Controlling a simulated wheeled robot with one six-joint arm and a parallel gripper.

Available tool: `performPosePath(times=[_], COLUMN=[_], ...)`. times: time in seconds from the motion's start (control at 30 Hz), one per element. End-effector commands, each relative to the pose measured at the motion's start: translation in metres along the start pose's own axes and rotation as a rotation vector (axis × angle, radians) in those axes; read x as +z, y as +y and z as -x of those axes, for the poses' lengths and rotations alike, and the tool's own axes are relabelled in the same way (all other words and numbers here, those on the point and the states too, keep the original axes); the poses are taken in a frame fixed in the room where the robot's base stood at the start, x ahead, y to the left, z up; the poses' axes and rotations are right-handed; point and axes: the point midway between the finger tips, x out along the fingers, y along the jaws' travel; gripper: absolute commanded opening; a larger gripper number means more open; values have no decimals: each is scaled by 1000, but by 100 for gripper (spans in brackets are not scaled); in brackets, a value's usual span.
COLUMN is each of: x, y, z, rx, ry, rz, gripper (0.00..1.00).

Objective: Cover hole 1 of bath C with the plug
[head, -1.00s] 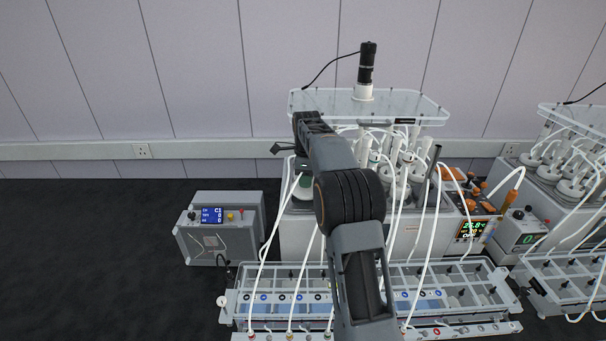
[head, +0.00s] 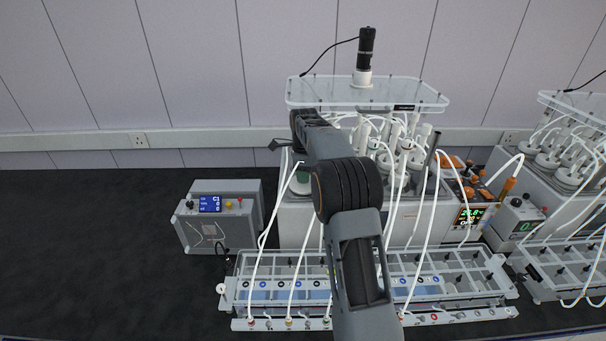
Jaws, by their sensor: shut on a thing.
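The bath (head: 400,225) behind my arm is a grey box with several white-capped reactors and tubes on top, under a clear raised plate. I cannot read a letter on it. My gripper (head: 286,148) is at the upper left of the bath, seen from behind and mostly covered by my own wrist. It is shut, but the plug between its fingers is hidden. Hole 1 cannot be made out; my arm and the tubes cover much of the bath top.
A grey box with a blue display reading C1 (head: 209,204) stands left of the bath. A clear rack with several tubes (head: 270,285) lies in front. A second bath and rack (head: 570,175) stand at the right. The dark bench at the far left is clear.

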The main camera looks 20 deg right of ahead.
Motion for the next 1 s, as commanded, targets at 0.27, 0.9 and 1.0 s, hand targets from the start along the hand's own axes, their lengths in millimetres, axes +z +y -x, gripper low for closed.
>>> performPosePath(times=[0.27,0.9,1.0], x=[0,0,1], y=[0,-1,-1], z=[0,45,68], rx=[0,-4,-5], ry=[0,-2,-2], rz=[0,0,0], gripper=[49,56,56])
